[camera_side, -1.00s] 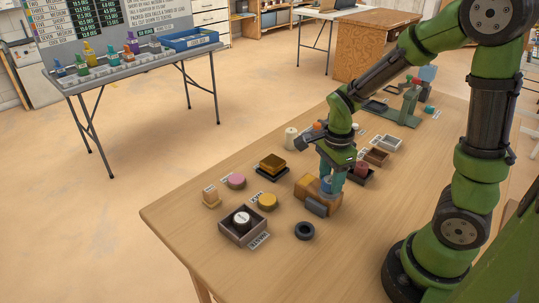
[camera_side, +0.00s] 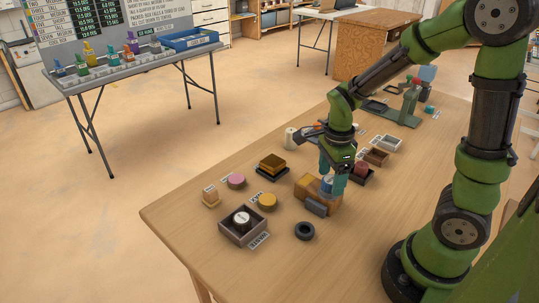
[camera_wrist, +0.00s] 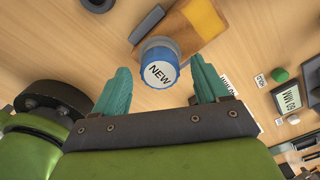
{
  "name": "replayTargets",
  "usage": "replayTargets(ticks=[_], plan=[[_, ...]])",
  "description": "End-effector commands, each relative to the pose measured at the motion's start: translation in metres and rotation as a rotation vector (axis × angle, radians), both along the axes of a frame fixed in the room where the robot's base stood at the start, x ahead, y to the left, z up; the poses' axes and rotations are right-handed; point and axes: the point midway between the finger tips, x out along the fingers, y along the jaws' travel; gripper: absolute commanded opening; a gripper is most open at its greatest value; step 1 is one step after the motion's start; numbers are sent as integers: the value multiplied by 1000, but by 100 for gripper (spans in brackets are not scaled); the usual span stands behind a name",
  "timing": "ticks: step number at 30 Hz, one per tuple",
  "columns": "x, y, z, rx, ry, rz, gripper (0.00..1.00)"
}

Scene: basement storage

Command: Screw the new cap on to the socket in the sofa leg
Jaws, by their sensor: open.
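The blue new cap (camera_side: 327,184), marked NEW on its white top, sits at the wooden sofa leg (camera_side: 310,189), which lies on the bench. The cap also shows in the wrist view (camera_wrist: 160,70), upper middle, with the brown leg (camera_wrist: 183,32) beyond it. The socket is hidden under the cap, so I cannot tell how far the cap is seated. My gripper (camera_side: 333,174) is open above the leg. In the wrist view its teal fingers (camera_wrist: 161,68) stand either side of the cap, with a gap on each side.
A tray labelled WASTE (camera_side: 227,230) holds a dark, white-topped piece. A black ring (camera_side: 305,231) lies close to the leg. Small trays (camera_side: 376,157) stand behind.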

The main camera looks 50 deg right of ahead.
Motion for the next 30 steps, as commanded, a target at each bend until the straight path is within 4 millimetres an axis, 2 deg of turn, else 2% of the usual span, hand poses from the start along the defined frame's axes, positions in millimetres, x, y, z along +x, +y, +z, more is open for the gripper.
replayTargets(ticks=[30], plan=[[0,0,80,-1,-2,1,74]])
